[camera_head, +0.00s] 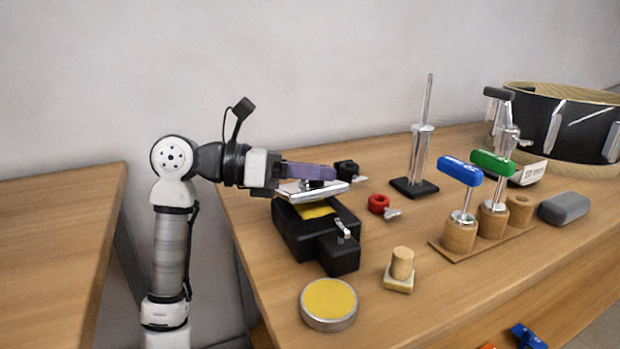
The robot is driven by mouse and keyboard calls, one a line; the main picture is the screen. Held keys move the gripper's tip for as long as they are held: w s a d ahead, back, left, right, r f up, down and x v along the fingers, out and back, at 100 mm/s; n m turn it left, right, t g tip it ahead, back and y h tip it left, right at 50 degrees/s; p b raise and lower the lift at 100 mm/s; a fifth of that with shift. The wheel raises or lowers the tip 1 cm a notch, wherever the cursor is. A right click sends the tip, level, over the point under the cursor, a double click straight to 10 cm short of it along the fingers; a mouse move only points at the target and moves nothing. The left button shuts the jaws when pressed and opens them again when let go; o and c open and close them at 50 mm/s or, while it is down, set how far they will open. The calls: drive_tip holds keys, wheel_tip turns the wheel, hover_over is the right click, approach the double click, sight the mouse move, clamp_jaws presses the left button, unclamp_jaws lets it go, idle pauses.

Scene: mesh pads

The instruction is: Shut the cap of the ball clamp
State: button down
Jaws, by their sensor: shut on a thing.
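The ball clamp (330,252) is a black block on the wooden table, with a yellow patch showing on its top and a small silver lever on its right side. Its cap (334,188) looks like a flat silver plate, raised above the block and apart from it along the near side. My gripper (314,173), with purple fingers, reaches in from the left over the cap. It is shut on the cap, at what looks like a small dark part on its top. The fingers hide the exact contact and any hinge.
A red ring (378,204), a wooden peg (402,264) and a yellow-topped round tin (328,302) lie near the clamp. A metal stand (419,165), a rack (452,251) with blue and green T-handles, a grey block (565,208) and a drum (580,128) stand rightward.

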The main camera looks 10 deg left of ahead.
sight(307, 189)
drive_tip(key=shift+s+d+f+m+t+y+b, duration=0.2)
drive_tip(key=shift+s+f+m+y+b, duration=0.15)
drive_tip(key=shift+f+m+b, duration=0.45)
drive_tip(key=shift+s+d+f+m+t+y+b, duration=0.2)
drive_tip(key=shift+s+f+m+y+b, duration=0.15)
drive_tip(key=shift+f+m+b, duration=0.4)
drive_tip(key=shift+r, duration=0.2)
drive_tip(key=c, duration=1.3)
unclamp_jaws()
